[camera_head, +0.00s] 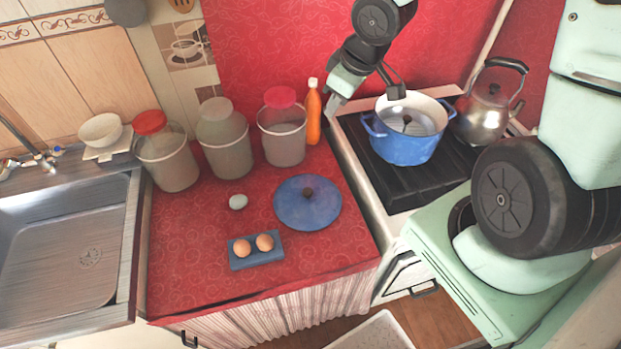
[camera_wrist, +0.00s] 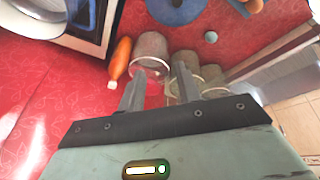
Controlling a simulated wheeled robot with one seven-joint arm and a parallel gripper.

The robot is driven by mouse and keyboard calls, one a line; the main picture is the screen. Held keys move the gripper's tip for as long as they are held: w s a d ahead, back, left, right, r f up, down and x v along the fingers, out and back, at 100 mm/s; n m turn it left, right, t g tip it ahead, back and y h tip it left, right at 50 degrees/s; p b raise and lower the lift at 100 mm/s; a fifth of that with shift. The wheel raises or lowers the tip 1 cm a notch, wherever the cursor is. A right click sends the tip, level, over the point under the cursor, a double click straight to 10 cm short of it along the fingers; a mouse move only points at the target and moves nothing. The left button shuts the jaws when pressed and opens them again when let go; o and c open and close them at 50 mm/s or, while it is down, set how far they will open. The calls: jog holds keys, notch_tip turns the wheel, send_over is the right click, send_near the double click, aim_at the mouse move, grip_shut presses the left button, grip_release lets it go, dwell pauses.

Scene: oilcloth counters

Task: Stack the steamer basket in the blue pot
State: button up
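The blue pot (camera_head: 402,152) stands on the dark stove top, its pale inside facing up. Inside it lies a grey round piece with a dark centre knob (camera_head: 407,121), which looks like the steamer basket. It sits below the pot's rim; I cannot see whether it rests flat. My gripper (camera_head: 334,106) is above the counter's right back edge, left of the pot and apart from it. The wrist view shows its two fingers (camera_wrist: 158,92) spread, with nothing held between them.
An orange bottle (camera_head: 314,118) and several lidded jars (camera_head: 284,143) stand close to my gripper. A blue lid (camera_head: 298,210), a tray with two eggs (camera_head: 257,262) and a pale round item (camera_head: 238,202) lie on the red counter. A kettle (camera_head: 487,110) stands right of the pot.

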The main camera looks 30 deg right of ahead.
jog(key=s+a+r+n+g, duration=0.1)
jog(key=s+a+r+g, duration=0.1)
jog(key=s+a, duration=0.7)
jog(key=s+a+r+n+g, duration=0.1)
jog(key=s+a+r, duration=0.3)
jog(key=s+a, duration=0.4)
jog(key=s+g, duration=0.1)
jog(key=s, duration=0.2)
jog(key=shift+a+r, duration=0.2)
jog(key=shift+a, duration=0.2)
notch_tip(320, 180, down, 7)
jog(key=b, duration=0.7)
jog(key=shift+f, duration=0.15)
